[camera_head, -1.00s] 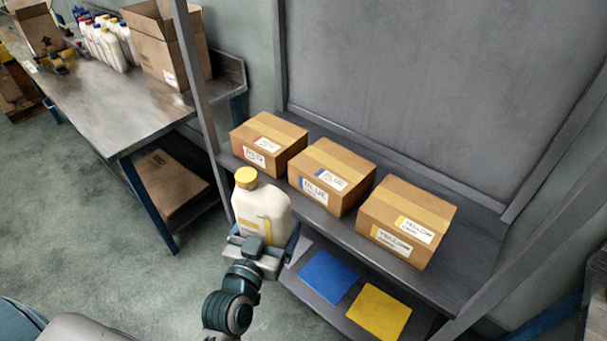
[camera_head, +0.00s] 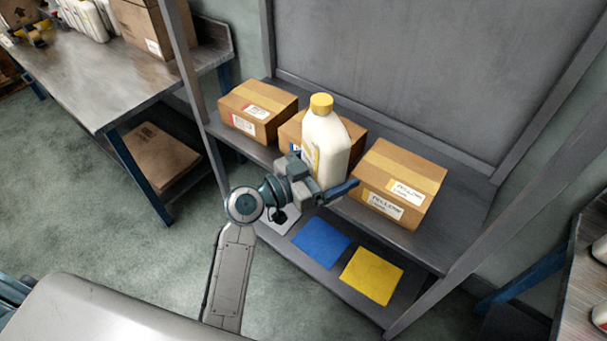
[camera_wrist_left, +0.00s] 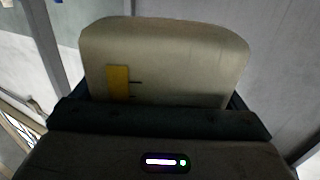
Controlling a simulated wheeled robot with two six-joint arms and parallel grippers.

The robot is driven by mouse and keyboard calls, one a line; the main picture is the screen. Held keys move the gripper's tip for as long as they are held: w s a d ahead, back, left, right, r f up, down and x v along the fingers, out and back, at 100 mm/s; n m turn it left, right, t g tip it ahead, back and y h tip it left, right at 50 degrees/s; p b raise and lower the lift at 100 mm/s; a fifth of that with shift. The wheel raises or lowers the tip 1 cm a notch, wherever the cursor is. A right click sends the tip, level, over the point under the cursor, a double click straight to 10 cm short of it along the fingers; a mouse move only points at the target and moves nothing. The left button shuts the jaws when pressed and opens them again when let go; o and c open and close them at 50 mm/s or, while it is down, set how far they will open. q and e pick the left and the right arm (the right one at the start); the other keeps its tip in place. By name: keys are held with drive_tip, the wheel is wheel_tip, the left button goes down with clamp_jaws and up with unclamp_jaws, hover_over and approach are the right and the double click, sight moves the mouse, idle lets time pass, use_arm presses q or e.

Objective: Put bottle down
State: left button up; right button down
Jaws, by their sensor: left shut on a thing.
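A white bottle (camera_head: 327,140) with a yellow cap and a yellow label is upright in the head view. My left gripper (camera_head: 325,187) is shut on its lower part. The bottle stands in front of the middle box and partly hides it. In the left wrist view the bottle (camera_wrist_left: 165,60) fills the space between the fingers, with its yellow label mark showing. The lower shelf carries a blue mat (camera_head: 320,243), a yellow mat (camera_head: 372,275) and a pale mat (camera_head: 278,219) that my left arm partly covers. My right gripper is not in view.
The upper shelf holds a red-labelled box (camera_head: 257,110), the half-hidden blue-labelled box (camera_head: 291,128) and a yellow-labelled box (camera_head: 392,182). A metal table (camera_head: 120,85) with a carton and bottles stands at left. Shelf posts rise on both sides.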

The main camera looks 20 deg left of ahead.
use_arm(q)
drive_tip(key=shift+w+d+r+m+g+h, duration=0.3)
drive_tip(key=shift+m+g+h, duration=0.55)
drive_tip(key=shift+m+g, duration=0.8)
drive_tip(key=shift+w+d+r+m+g+h, duration=0.3)
drive_tip(key=shift+m+g+h, duration=0.65)
drive_tip(key=shift+g, duration=1.25)
drive_tip(key=shift+w+d+r+m+g+h, duration=0.15)
drive_tip(key=shift+d+r+m+g+h, duration=0.2)
drive_tip(key=shift+m+g+h, duration=0.9)
